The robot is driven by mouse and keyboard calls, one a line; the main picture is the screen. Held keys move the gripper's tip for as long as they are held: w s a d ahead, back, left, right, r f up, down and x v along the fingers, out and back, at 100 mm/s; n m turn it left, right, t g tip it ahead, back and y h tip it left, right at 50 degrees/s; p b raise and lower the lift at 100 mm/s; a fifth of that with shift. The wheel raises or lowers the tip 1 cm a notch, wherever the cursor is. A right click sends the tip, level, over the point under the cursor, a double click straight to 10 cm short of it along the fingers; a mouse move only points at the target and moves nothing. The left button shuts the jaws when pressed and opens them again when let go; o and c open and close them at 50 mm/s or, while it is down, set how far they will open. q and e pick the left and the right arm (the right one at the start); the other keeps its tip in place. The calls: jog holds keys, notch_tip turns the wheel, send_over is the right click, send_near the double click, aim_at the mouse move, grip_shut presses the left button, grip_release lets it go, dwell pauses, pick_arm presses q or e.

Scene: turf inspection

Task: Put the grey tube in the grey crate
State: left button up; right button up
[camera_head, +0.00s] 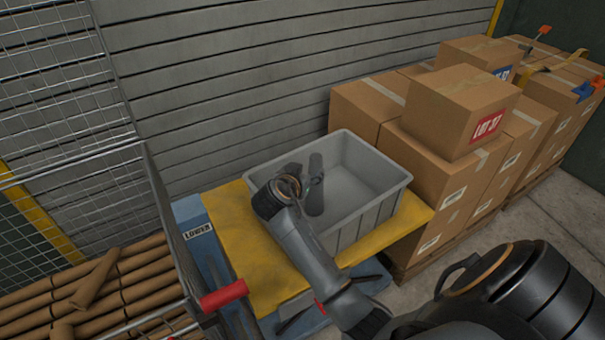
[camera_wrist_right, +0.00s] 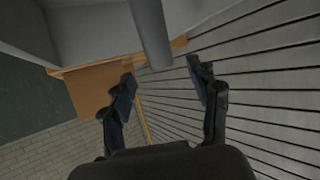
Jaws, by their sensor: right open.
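The grey crate (camera_head: 372,217) is an open plastic bin on a yellow-covered stand; its floor looks largely bare. My right gripper (camera_head: 309,184) is over the left part of the crate's opening, seen from behind the wrist. In the right wrist view its two dark fingers (camera_wrist_right: 162,83) are spread apart. The grey tube (camera_wrist_right: 152,35) comes down from the top edge there, its lower end near the gap between the fingertips, and nothing clamps it. My left gripper is not in view.
Stacked cardboard boxes (camera_head: 458,110) stand close on the crate's right. A slatted wall (camera_head: 230,80) is behind. Clear floor (camera_head: 560,205) shows at right.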

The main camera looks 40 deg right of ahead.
jog(key=shift+v, duration=1.55)
